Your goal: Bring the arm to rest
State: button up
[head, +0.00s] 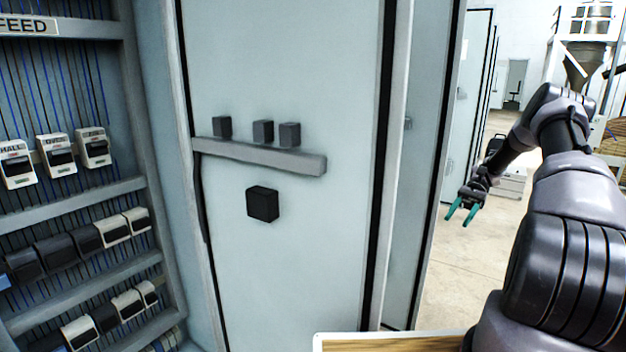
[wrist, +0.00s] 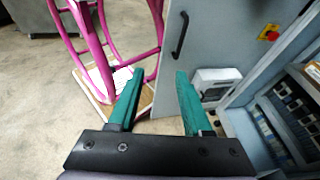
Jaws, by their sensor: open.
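My arm (head: 578,200) shows on the right of the head view, bent at the elbow and reaching out past the cabinet's edge. My gripper (head: 462,214) hangs at its end with teal fingers pointing down, apart from the grey cabinet doors. In the wrist view my gripper (wrist: 156,88) is open, with a clear gap between its fingers and nothing held.
An open electrical cabinet (head: 90,205) with breakers stands at left. Its grey door (head: 300,60) carries a ledge (head: 262,156) with small dark blocks. A wooden-topped surface (head: 390,342) is at the bottom. The wrist view shows a pink tubular frame (wrist: 95,40) and open floor.

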jog(key=s+a+r+n+t+h, duration=0.1)
jog(key=s+a+r+t+h, duration=0.15)
jog(key=r, duration=0.45)
jog(key=s+a+r+n+t+h, duration=0.15)
jog(key=a+r, duration=0.25)
jog(key=r, duration=0.4)
jog(key=s+a+r+n+t+h, duration=0.1)
jog(key=s+a+r+h, duration=0.2)
jog(key=r, duration=0.4)
jog(key=s+a+r+t, duration=0.4)
jog(key=s+r+t, duration=0.1)
jog(key=s, duration=0.3)
jog(key=s+a+r+t+h, duration=0.1)
jog(key=s+a+r+t, duration=0.3)
jog(key=s+t, duration=0.3)
jog(key=shift+s+r+n, duration=0.45)
jog(key=shift+s+r, duration=0.1)
jog(key=shift+s, duration=0.6)
jog(key=shift+s, duration=0.1)
